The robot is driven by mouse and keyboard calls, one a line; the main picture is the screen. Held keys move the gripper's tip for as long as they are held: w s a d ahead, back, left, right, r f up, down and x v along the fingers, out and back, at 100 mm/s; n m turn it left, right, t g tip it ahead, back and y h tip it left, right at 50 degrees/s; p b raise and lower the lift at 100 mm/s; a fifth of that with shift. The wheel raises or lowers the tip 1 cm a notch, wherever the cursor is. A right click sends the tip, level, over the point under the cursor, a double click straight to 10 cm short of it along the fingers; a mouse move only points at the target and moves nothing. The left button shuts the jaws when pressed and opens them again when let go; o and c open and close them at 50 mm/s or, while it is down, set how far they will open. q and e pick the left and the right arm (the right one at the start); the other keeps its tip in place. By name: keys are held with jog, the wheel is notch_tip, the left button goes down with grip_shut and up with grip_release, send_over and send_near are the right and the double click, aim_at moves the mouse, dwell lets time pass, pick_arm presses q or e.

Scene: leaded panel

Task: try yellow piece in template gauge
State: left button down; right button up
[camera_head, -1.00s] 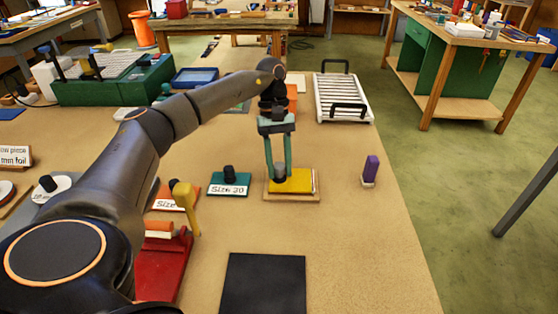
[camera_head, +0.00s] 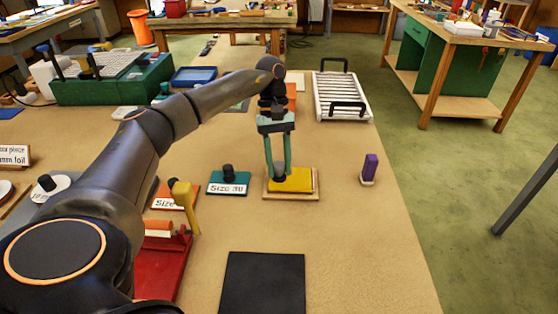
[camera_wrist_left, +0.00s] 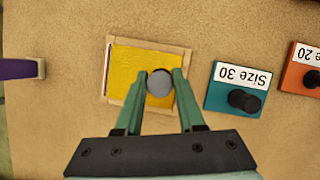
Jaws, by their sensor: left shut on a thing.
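The yellow piece (camera_head: 296,178) is a flat square plate with a round grey knob (camera_wrist_left: 160,84). It lies within the pale wooden frame of the template gauge (camera_head: 292,196) on the bench. In the left wrist view the yellow piece (camera_wrist_left: 132,68) fills most of the gauge (camera_wrist_left: 150,43), with a thin dark and reddish strip along its left side. My left gripper (camera_head: 279,174) points down from above, its two green fingers shut on the grey knob. The fingers hide part of the near edge, so I cannot tell whether the piece sits fully flat. My right gripper is not in view.
A teal "Size 30" plate (camera_head: 229,182) with a black knob stands just left of the gauge, and an orange size plate (camera_head: 165,198) beyond it. A purple block (camera_head: 370,168) stands to the right. A black mat (camera_head: 262,284) lies in front. Bench between gauge and purple block is clear.

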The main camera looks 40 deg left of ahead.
pick_arm(q)
jog(key=shift+f+b, duration=0.35)
jog(key=shift+f, duration=0.05)
jog(key=shift+r, duration=0.15)
jog(key=shift+r+p, duration=0.3)
jog(key=shift+p, duration=0.05)
jog(key=shift+f, duration=0.35)
dwell(1.1)
jog(key=shift+c, duration=2.2)
grip_release()
jog(key=shift+a, duration=0.1)
